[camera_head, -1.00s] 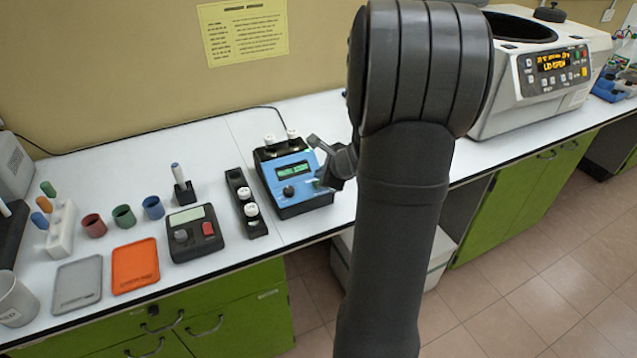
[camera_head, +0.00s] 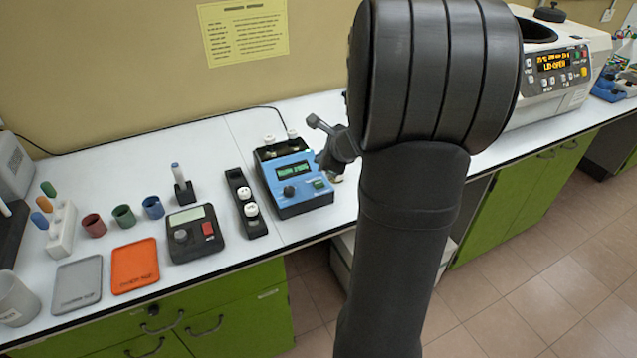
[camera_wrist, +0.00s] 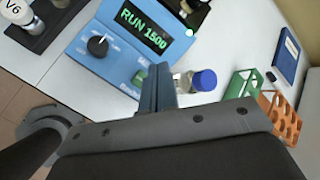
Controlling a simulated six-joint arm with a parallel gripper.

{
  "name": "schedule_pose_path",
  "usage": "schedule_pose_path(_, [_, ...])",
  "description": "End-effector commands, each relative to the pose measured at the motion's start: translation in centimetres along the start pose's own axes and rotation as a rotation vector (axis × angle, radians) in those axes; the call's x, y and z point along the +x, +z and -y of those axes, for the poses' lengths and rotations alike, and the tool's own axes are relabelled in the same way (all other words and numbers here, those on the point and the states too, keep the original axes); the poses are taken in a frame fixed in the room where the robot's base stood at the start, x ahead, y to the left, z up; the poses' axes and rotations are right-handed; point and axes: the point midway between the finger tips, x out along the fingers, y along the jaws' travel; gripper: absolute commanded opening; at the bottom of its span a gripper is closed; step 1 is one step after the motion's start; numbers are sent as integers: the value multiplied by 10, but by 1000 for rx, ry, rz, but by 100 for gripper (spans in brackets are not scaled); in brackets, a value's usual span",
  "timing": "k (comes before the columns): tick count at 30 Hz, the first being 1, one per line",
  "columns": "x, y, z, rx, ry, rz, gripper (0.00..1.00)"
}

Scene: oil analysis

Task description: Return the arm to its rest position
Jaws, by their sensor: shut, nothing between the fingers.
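My gripper (camera_wrist: 155,92) shows in the wrist view with its fingers together and nothing between them. It is above the bench, beside the blue analyser (camera_wrist: 128,48), whose display reads RUN 1500. In the head view my gripper's end is partly hidden behind my own arm, just right of the same blue analyser (camera_head: 290,188). The dark arm (camera_head: 415,200) rises through the middle of the head view and hides part of the bench.
A blue-capped bottle (camera_wrist: 203,80), a green rack (camera_wrist: 240,90) and an orange rack (camera_wrist: 280,115) stand near the gripper. A black vial holder (camera_head: 245,205), an orange tray (camera_head: 135,265) and a centrifuge (camera_head: 560,70) stand on the white bench.

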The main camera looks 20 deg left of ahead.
Motion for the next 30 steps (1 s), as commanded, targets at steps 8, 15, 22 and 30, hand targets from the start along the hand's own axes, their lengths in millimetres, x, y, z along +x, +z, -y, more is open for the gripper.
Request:
schedule_pose_path(8, [0,0,0,0,0,0,0])
schedule_pose_path(15, [11,-8,-8,4,2,0,0])
schedule_pose_path(22, [-2,2,2,-4,-4,2,0])
schedule_pose_path(30, [-23,17,18,-2,-3,1,0])
